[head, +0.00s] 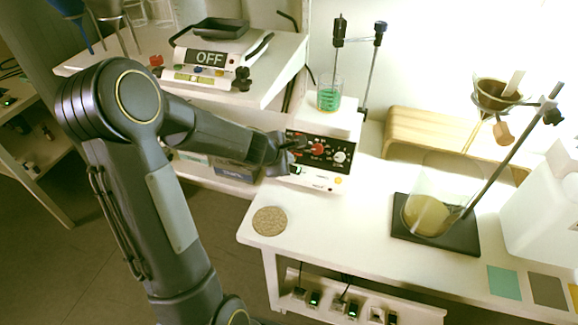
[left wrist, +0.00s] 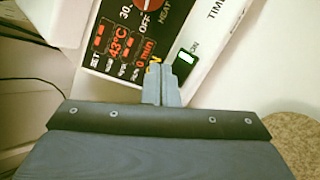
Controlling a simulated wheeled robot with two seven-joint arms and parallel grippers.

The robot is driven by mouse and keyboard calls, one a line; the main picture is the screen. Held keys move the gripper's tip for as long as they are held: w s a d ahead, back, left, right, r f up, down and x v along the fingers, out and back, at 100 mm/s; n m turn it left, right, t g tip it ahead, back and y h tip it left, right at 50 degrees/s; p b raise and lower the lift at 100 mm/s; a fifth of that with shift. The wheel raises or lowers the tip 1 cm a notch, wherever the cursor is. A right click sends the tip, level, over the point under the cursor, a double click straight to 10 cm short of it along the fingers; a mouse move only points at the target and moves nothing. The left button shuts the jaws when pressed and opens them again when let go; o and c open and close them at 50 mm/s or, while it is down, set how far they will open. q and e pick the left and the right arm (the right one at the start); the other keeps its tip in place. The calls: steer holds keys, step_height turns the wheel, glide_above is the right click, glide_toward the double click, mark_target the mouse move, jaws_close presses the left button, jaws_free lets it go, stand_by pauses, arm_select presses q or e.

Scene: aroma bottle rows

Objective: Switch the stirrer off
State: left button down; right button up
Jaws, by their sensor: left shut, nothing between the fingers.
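The stirrer (head: 322,118) is a white box with a black front panel, carrying a red knob, a pale knob and a beaker of green liquid (head: 328,95). In the left wrist view its panel (left wrist: 128,45) shows red lit readouts, one reading 43°C, and a red knob by the word OFF. Contact cannot be told. My right gripper is out of view.
A device with an OFF sign (head: 207,57) stands on the left bench. A round cork-like mat (head: 269,221) lies at the table's front left. A beaker on a black plate (head: 436,238), a slanting rod and a wooden block (head: 430,135) are to the right.

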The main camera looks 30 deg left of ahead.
arm_select(q)
steer(key=shift+f, duration=0.2)
steer(key=shift+f+b, duration=0.25)
steer(key=shift+b, duration=0.15)
steer(key=shift+a+f+b, duration=0.1)
steer(key=shift+f+b, duration=0.2)
steer(key=shift+b, duration=0.05)
stand_by(0.6)
steer(key=shift+r, duration=0.15)
steer(key=shift+r+p, duration=0.6)
steer(key=shift+p, duration=0.15)
steer(key=r+p, duration=0.3)
steer(key=d+r+p, duration=0.1)
steer(key=r+p, duration=0.1)
steer(key=shift+w, duration=0.1)
